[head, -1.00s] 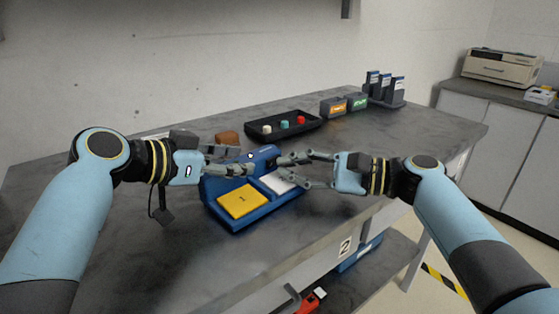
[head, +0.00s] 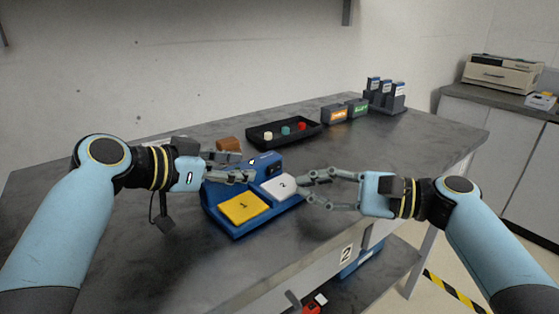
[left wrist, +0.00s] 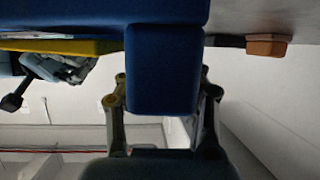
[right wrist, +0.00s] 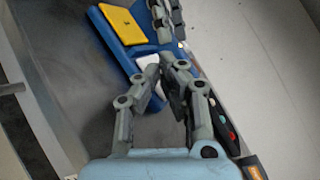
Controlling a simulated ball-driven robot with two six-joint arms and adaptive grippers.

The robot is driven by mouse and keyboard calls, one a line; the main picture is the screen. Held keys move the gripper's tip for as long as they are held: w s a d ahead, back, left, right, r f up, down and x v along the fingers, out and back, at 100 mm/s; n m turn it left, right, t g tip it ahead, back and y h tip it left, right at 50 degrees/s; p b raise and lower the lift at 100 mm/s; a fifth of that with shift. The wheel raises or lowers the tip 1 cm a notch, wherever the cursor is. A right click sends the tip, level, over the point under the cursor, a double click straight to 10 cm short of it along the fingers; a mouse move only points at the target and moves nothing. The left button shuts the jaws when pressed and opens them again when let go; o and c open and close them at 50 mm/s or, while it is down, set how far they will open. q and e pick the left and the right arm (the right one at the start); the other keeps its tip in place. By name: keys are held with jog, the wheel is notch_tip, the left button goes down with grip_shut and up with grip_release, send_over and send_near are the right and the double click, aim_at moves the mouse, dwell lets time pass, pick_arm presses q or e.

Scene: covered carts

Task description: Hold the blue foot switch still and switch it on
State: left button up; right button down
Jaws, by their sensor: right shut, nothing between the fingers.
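The blue foot switch (head: 235,226) lies on the grey table, with a yellow pedal (head: 243,207) marked 1 and a white pedal (head: 280,187) marked 2. A raised blue housing runs along its back. My left gripper (head: 248,178) is at this housing; in the left wrist view its fingers stand close on both sides of the blue housing (left wrist: 162,75). My right gripper (head: 300,186) is shut and empty just right of the white pedal. In the right wrist view its fingertips (right wrist: 164,63) partly hide the white pedal.
Behind the switch are a brown block (head: 229,144) and a black tray (head: 262,143) with white, teal and red pieces. Orange- and green-labelled boxes (head: 335,114) and a rack of upright files (head: 385,97) stand further right. The table's front right is clear.

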pick_arm(q)
jog(key=o, duration=0.6)
jog(key=shift+c, duration=0.2)
jog(key=shift+a, duration=0.1)
